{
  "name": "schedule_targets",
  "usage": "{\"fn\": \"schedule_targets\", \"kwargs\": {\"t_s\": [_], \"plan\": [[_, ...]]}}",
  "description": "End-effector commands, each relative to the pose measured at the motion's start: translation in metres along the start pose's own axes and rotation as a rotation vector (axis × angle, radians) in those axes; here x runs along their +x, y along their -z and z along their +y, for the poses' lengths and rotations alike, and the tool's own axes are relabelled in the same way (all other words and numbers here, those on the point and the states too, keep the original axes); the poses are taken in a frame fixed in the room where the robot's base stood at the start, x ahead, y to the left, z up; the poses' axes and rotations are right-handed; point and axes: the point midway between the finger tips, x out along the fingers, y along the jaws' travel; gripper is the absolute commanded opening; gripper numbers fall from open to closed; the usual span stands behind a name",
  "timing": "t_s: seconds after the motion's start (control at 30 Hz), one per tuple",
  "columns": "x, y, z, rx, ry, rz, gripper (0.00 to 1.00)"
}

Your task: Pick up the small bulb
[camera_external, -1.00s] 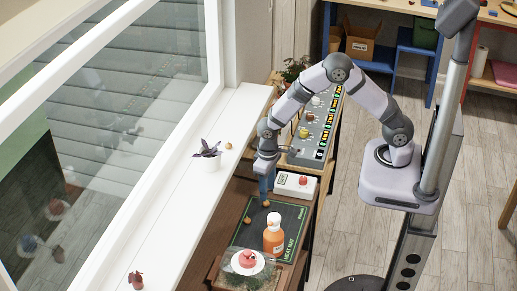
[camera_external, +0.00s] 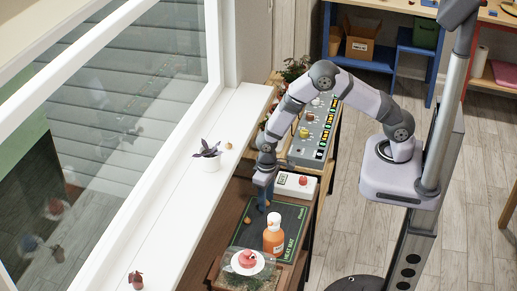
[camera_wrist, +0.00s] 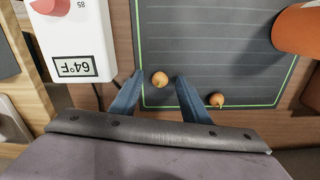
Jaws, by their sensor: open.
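Two small orange-brown bulbs lie on the dark heat mat. In the wrist view one bulb (camera_wrist: 160,79) is between the fingertips of my gripper (camera_wrist: 160,76), with gaps on both sides. The other bulb (camera_wrist: 216,100) lies to the right, outside the right finger, near the mat's edge. They look close in size. In the external view my gripper (camera_external: 262,207) points down over the mat with its blue fingers low. One bulb (camera_external: 247,220) shows left of it; the other is hidden behind the fingers. My gripper is open and empty.
The heat mat (camera_external: 291,212) holds an orange bottle (camera_external: 273,238). A white thermostat box (camera_external: 294,186), reading 64°F, stands beside the mat. A clear tray with a white saucer (camera_external: 236,266) is in front. A potted purple plant (camera_external: 210,163) and a round thing (camera_external: 228,145) are on the sill.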

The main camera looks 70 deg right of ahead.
Motion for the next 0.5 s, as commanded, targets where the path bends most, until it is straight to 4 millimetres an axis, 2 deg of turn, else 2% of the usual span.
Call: {"fn": "schedule_targets", "kwargs": {"t_s": [0.07, 0.1, 0.27, 0.5], "plan": [[-0.0001, 0.0001, -0.0001, 0.0, 0.0, 0.0, 0.42], [-0.0001, 0.0, 0.0, 0.0, 0.0, 0.0, 0.37], [-0.0002, -0.0001, 0.0, 0.0, 0.0, 0.0, 0.0], [-0.0003, -0.0001, 0.0, 0.0, 0.0, 0.0, 0.0]]}}
